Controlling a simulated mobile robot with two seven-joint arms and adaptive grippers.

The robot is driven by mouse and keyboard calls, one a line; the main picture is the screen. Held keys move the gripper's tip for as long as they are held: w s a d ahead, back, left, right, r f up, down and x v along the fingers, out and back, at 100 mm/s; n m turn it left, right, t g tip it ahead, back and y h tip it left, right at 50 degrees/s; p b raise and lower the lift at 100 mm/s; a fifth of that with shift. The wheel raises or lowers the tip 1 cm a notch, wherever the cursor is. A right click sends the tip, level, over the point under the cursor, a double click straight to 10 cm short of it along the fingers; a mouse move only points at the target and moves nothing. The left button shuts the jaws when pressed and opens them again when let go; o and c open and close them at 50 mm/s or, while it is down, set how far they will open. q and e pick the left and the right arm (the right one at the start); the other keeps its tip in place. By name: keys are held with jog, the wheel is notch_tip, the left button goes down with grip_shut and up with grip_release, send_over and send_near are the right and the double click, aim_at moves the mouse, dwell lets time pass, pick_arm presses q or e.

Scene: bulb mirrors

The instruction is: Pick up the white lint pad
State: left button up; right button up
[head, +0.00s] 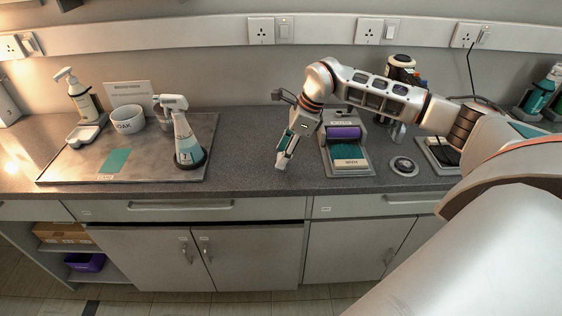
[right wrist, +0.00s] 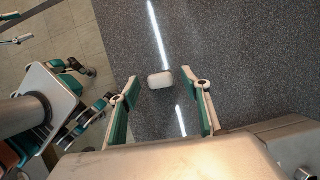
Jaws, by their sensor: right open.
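The white lint pad (right wrist: 160,80) is a small rounded white block on the dark speckled counter in the right wrist view. My right gripper (right wrist: 160,77) is open, with one teal-lined finger to each side of the pad in the picture. The fingers do not appear to touch it. In the head view my right gripper (head: 282,161) points down over the front of the counter, left of the tray with the purple roller. I cannot make out the pad there. My left gripper does not show in the head view.
Left on the counter (head: 245,172), a grey board (head: 60,170) carries a spray bottle (head: 187,145), a white cup (head: 128,118) and a teal cloth (head: 115,160). Right of the gripper stand a tray with a purple roller (head: 343,133) and a round disc (head: 403,166). The counter's front edge is close.

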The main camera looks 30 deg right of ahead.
jog(key=shift+x, duration=0.85)
jog(key=c, duration=1)
jog(key=shift+r, duration=0.15)
notch_tip(320, 180, up, 20)
jog(key=shift+f+p, duration=0.1)
jog(key=shift+p, duration=0.5)
jog(key=shift+o, duration=0.2)
jog(key=shift+c, duration=0.6)
